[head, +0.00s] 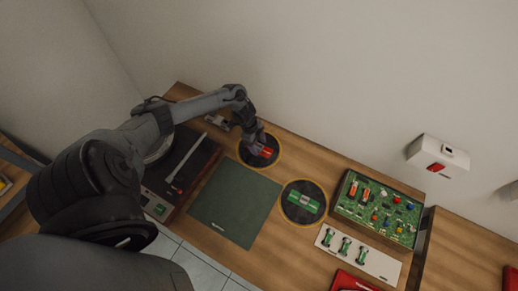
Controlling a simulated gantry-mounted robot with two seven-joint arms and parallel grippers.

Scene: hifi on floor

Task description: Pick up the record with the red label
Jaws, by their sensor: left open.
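The record with the red label (268,153) lies flat at the back of the wooden table, a black disc inside a yellow ring. My left gripper (256,149) is directly over its left part and hides some of the disc and label. The jaws are open; whether the fingertips touch the record cannot be told. A second black record with a green label (303,201) lies to the right and nearer, also in a yellow ring. My right gripper is not in view.
A dark turntable (188,163) with a pale tonearm stands left. A green mat (233,203) lies in the middle. A green circuit board (380,207), a white panel with green parts (358,254) and a red object (352,283) occupy the right. A wall rises behind.

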